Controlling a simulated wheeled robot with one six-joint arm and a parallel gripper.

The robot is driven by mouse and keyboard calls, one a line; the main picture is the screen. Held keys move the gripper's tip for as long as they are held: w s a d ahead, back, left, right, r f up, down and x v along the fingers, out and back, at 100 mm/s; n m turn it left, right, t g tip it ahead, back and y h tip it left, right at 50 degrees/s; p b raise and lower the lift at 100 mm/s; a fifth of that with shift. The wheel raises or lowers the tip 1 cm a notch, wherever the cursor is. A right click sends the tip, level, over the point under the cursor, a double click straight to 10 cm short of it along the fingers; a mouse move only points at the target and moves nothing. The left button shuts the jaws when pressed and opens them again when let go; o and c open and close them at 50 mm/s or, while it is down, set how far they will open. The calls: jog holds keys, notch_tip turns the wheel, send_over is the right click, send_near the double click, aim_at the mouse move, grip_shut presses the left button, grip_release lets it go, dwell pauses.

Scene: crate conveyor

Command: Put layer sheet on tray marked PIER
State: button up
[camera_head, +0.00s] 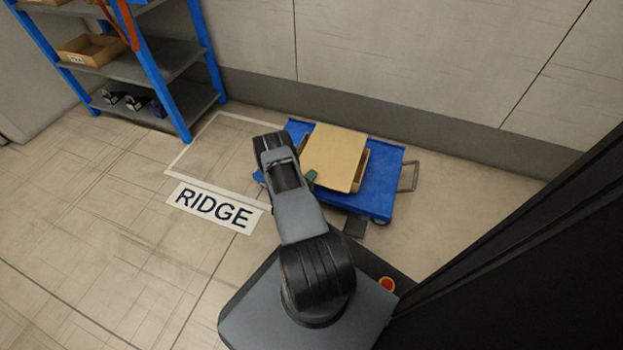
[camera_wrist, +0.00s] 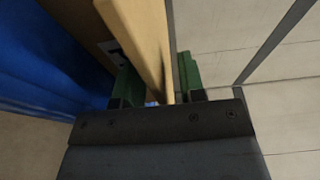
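The layer sheet (camera_head: 335,158) is a flat tan board over a tan tray (camera_head: 362,172) on the blue cart. It covers most of the tray, whose walls show at the sides. My gripper (camera_head: 309,178) is at the sheet's left edge, its green finger partly showing. In the wrist view, the sheet (camera_wrist: 148,35) runs between the two green fingers of my gripper (camera_wrist: 160,82), which appear shut on its edge. The tray's side, with part of a pale label (camera_wrist: 113,50), shows beside it. The label's word is hidden. Whether the sheet touches the tray is unclear.
The blue cart (camera_head: 388,185) stands against the wall, with a grey handle (camera_head: 409,177) on its right. A floor outline with a RIDGE sign (camera_head: 215,208) lies to the left. A blue shelf rack (camera_head: 165,65) stands at upper left, holding a tan tray (camera_head: 90,50). The left floor is clear.

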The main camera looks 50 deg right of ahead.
jog(key=shift+a, duration=0.1)
jog(key=a+p, duration=0.4)
jog(key=a, duration=0.9)
jog(key=shift+s+a, duration=0.3)
jog(key=shift+s, duration=0.15)
jog(key=w+a+r+m+g+y+p, duration=0.15)
jog(key=r+m+p, duration=0.45)
jog(key=r, duration=0.8)
jog(key=w+a+r+m+g+y+p, duration=0.1)
jog(key=r+m+g+y+p, duration=0.35)
jog(key=r, duration=0.85)
jog(key=w+a+r+m+g+p, duration=0.1)
jog(key=w+r+m+p, duration=0.1)
jog(key=r+m+p, duration=0.9)
jog(key=s+a+r+m+t+y+p, duration=0.2)
jog(key=a+r+m+t+y+p, duration=0.1)
jog(key=r, duration=1.1)
jog(key=s+a+r+m+t+y+p, duration=0.3)
jog(key=a+r+m+y+p, duration=0.2)
jog(key=r, duration=1)
jog(key=s+a+r+m+t+y+p, duration=0.3)
jog(key=a+r+m+p, duration=0.4)
jog(key=r, duration=0.7)
jog(key=a+y+p, duration=0.1)
jog(key=a+p, duration=0.1)
jog(key=a, duration=0.1)
jog(key=shift+s+a+r, duration=0.15)
jog(key=shift+a+r, duration=0.15)
jog(key=shift+a, duration=0.1)
